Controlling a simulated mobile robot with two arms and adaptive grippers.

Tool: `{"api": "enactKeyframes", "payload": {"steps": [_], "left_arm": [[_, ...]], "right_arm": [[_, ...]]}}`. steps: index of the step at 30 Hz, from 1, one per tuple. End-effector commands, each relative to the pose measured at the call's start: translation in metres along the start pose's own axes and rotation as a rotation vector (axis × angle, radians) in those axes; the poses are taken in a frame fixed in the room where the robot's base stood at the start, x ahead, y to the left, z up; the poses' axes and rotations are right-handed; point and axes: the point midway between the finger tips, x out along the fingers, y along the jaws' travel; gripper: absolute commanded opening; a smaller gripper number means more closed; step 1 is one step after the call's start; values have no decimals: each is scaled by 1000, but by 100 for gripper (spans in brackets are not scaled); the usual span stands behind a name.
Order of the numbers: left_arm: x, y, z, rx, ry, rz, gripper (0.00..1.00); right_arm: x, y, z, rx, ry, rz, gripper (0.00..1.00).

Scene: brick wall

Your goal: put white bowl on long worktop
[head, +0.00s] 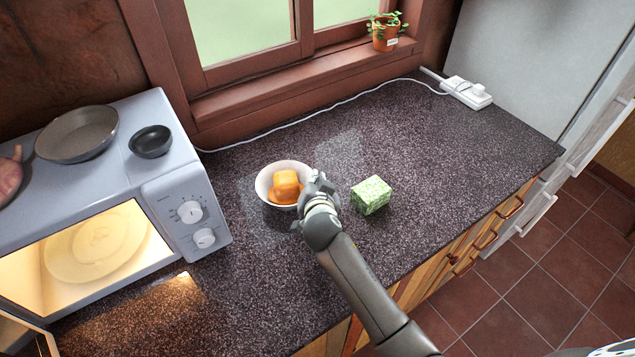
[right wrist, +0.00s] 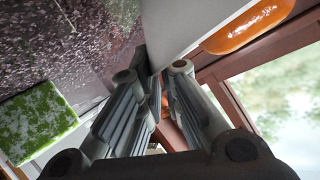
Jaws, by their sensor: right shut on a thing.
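The white bowl (head: 264,187) is at the middle of the long worktop (head: 420,140), with an orange item (head: 286,186) inside it. My right gripper (head: 313,190) is at the bowl's right side, shut on its rim. In the right wrist view the pale bowl wall (right wrist: 185,35) runs between the fingertips (right wrist: 155,75), and the orange item (right wrist: 250,25) shows beyond it. I cannot tell whether the bowl touches the worktop or is just above it. My left gripper is not in view.
A green-and-white box (head: 371,195) stands right of the gripper. A microwave (head: 150,190) with its lit inside showing is at left, carrying a grey pan (head: 78,134) and a dark bowl (head: 151,141). A white cable leads to a power strip (head: 467,92). The worktop's right part is clear.

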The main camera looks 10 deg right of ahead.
Motion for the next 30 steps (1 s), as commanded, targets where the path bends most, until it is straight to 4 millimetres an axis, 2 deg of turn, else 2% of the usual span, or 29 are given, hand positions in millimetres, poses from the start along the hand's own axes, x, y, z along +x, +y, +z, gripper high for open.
{"api": "enactKeyframes", "payload": {"steps": [3, 7, 9, 12, 13, 25, 30], "left_arm": [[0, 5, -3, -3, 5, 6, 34], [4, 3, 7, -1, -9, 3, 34], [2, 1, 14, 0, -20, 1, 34], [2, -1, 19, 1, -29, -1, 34], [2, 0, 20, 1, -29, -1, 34], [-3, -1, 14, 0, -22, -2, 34], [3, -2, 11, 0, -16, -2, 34]], "right_arm": [[0, -1, 0, 2, 0, -3, 0], [1, 0, 3, 3, 0, -3, 0], [1, 2, 4, -1, -3, 2, 14], [1, 2, 3, -1, -3, 2, 27], [1, 2, 3, -1, -3, 2, 28], [-2, -1, -1, -1, -2, 0, 28], [-21, 0, 2, 3, -3, -1, 28]]}}
